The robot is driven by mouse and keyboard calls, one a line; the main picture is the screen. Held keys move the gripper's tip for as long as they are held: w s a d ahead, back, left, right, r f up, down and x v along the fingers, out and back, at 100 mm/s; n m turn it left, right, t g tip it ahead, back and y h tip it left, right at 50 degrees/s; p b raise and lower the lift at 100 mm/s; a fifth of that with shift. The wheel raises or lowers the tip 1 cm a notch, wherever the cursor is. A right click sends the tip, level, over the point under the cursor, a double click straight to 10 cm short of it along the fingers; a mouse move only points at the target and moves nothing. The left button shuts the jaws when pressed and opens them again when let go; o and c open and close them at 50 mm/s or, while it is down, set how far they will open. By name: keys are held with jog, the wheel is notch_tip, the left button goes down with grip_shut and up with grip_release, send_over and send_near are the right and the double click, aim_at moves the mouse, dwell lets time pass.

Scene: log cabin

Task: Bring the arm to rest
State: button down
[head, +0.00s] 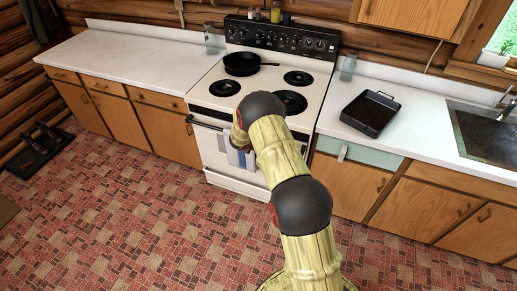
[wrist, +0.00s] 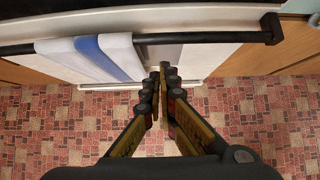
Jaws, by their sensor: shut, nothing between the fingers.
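My gripper (wrist: 163,78) is shut and empty in the wrist view, its fingertips together above the red brick-patterned floor (wrist: 230,100). It is close to the front of the white stove. The oven door handle (wrist: 210,37) is a dark bar just beyond the fingertips, and a white and blue towel (wrist: 95,57) hangs on it to the left. In the head view my arm (head: 283,155) reaches forward from the bottom toward the stove (head: 232,185). The gripper itself is hidden behind the arm there.
A black frying pan (head: 243,64) sits on the stove's back left burner. A black roasting pan (head: 370,113) stands on the right counter (head: 425,135), left of the sink (head: 490,138). The floor (head: 110,225) is open at left.

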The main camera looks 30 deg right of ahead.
jog(key=r, duration=0.2)
jog(key=s+a+r, duration=0.1)
jog(key=shift+a+r, duration=0.1)
jog(key=shift+r, duration=0.05)
